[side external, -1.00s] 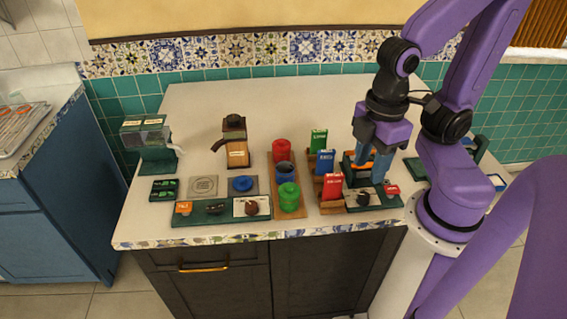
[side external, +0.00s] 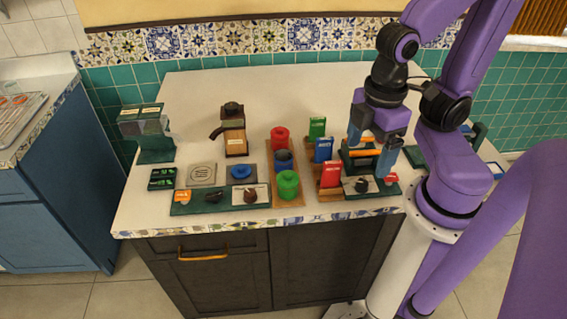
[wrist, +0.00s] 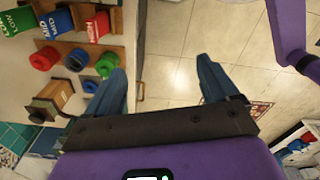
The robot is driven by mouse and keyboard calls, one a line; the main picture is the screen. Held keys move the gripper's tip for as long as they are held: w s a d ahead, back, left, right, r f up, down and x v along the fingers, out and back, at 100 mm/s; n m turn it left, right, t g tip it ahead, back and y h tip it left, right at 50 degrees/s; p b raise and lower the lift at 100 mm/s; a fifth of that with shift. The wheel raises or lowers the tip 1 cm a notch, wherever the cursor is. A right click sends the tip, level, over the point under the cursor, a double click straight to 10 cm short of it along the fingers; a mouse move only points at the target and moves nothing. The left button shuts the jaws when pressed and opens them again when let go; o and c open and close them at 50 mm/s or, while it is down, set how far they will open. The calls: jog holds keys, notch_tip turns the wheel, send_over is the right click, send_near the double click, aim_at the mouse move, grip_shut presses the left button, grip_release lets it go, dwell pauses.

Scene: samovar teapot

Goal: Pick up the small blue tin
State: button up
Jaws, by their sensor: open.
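A short round blue tin (side external: 284,160) stands in a wooden tray (side external: 301,197) between a red tin (side external: 280,138) and a green tin (side external: 288,184). In the wrist view the blue tin (wrist: 77,60) is left of my fingers, again between red and green. A blue box (side external: 323,149) stands to its right in the side view, and a low blue round piece (side external: 241,172) lies on a grey pad to its left. My gripper (side external: 371,145) is open and empty, to the right of the tins and apart from them. Its two blue fingers (wrist: 160,68) are spread.
Red (side external: 331,174) and green (side external: 317,127) boxes stand beside the blue box, between the tins and my gripper. A samovar-like brown dispenser (side external: 234,130) stands behind left. A dark green tray (side external: 220,200) lies at the front left. The back of the counter (side external: 300,95) is clear.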

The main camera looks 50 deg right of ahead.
jog(key=shift+w, duration=0.1)
jog(key=n+h, duration=0.2)
jog(key=n, duration=0.3)
send_over(283, 158)
jog(key=s+a, duration=0.2)
jog(key=a, duration=0.1)
jog(key=f, duration=1.6)
jog(key=shift+w+d+f, duration=0.15)
jog(key=shift+d, duration=0.1)
jog(key=shift+d+f, duration=0.2)
jog(key=shift+f, duration=1.4)
jog(key=shift+d+f, duration=0.15)
jog(key=shift+f, duration=1.45)
jog(key=shift+c, duration=0.3)
jog(key=c, duration=1)
